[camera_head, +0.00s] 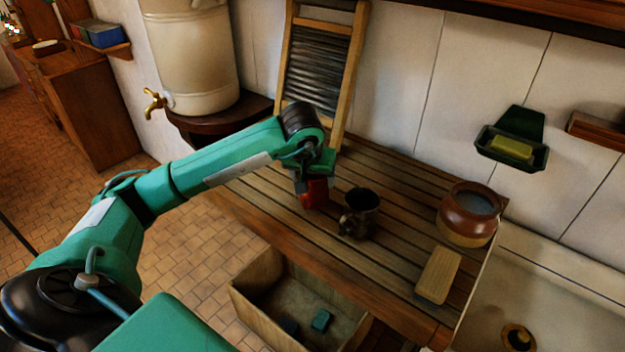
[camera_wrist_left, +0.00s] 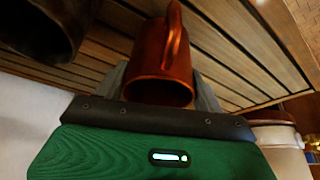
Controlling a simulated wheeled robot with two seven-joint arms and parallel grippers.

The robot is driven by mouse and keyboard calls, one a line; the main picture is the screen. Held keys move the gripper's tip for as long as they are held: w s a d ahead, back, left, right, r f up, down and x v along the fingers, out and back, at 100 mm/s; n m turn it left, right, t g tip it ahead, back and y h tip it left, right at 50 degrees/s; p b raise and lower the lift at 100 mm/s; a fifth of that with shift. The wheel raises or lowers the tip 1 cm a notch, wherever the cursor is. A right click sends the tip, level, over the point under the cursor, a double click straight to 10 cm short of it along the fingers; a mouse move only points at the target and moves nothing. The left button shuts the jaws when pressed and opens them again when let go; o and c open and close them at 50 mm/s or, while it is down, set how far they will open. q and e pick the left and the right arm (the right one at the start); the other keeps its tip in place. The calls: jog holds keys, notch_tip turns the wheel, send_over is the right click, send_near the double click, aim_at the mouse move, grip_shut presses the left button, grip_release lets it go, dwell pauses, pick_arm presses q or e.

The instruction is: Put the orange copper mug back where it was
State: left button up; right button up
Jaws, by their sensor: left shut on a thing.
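The orange copper mug (camera_head: 315,194) is mostly hidden under my left gripper (camera_head: 312,184) in the head view. It shows clearly in the left wrist view (camera_wrist_left: 168,50), with its handle facing away from the gripper's palm. My left gripper is shut on the mug, with a grey finger on each side of it. The mug is at the slatted wooden table (camera_head: 290,222), toward its left part. I cannot tell whether it touches the slats. My right gripper is not in view.
A dark mug (camera_head: 361,208) stands just right of the copper mug. A brown pot (camera_head: 467,222) and a wooden block (camera_head: 438,275) are farther right. A washboard (camera_head: 318,65) leans on the wall behind. An open wooden box (camera_head: 255,317) is below the front edge.

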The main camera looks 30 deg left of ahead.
pick_arm(q)
jog(key=shift+f, duration=0.95)
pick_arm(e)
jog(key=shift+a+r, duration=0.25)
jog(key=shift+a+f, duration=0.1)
pick_arm(q)
jog(key=shift+f, duration=0.2)
jog(key=o, duration=1.1)
jog(key=shift+c, duration=0.2)
jog(key=shift+r, duration=0.1)
